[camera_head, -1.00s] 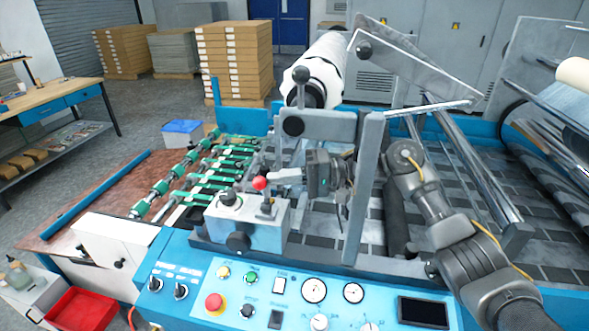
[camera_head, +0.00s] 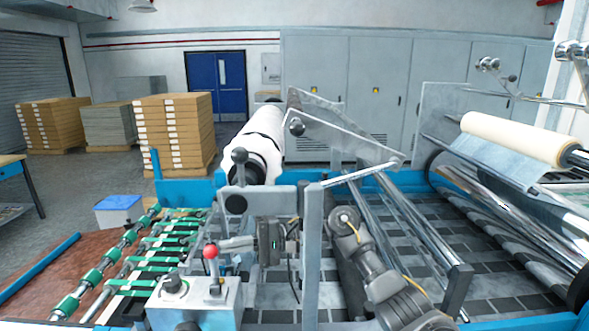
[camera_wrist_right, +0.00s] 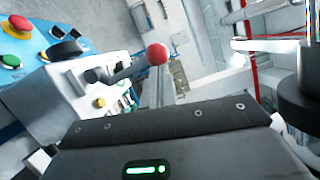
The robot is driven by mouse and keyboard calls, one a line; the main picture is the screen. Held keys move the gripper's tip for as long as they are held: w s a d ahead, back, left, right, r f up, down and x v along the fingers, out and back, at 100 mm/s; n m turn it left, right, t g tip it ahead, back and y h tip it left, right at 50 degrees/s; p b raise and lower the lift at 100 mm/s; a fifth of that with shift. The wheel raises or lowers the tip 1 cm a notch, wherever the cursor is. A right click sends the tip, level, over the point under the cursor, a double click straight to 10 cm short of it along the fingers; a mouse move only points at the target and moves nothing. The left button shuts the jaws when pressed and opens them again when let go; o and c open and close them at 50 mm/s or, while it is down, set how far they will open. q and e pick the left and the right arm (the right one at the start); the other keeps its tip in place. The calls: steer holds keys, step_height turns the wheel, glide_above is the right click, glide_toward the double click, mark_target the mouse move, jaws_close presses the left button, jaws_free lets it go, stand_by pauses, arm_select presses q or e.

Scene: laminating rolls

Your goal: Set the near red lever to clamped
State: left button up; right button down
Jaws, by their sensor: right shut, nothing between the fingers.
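The red-knobbed lever (camera_head: 211,254) stands roughly upright on a pale control box (camera_head: 205,312) at the near side of the machine. In the right wrist view, its red ball (camera_wrist_right: 157,54) sits on a dark arm that leans out from the box. My right gripper (camera_head: 224,246) is shut and empty, with its fingertips just right of the red ball in the head view. I cannot tell whether they touch it. In the wrist view the gripper's dark body fills the bottom and its fingertips are not clear. My left gripper is not in view.
Green-wheeled rollers (camera_head: 150,265) lie to the left. A red push button (camera_wrist_right: 19,24) shows on the blue panel.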

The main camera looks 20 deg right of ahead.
arm_select(q)
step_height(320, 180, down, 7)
steer(key=b, duration=0.6)
arm_select(e)
steer(key=w+d+f, duration=0.2)
steer(key=d, duration=1.1)
arm_select(q)
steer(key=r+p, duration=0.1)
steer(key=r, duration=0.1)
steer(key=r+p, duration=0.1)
steer(key=p, duration=0.1)
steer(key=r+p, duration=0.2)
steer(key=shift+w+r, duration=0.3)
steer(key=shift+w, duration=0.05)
arm_select(e)
steer(key=w+d+r+m+t+h, duration=0.4)
steer(key=w+d+r+t, duration=0.6)
steer(key=w+d+t, duration=0.4)
steer(key=w+t+h, duration=0.1)
steer(key=t, duration=0.2)
steer(key=shift+d+r, duration=0.25)
steer(key=shift+r, duration=0.1)
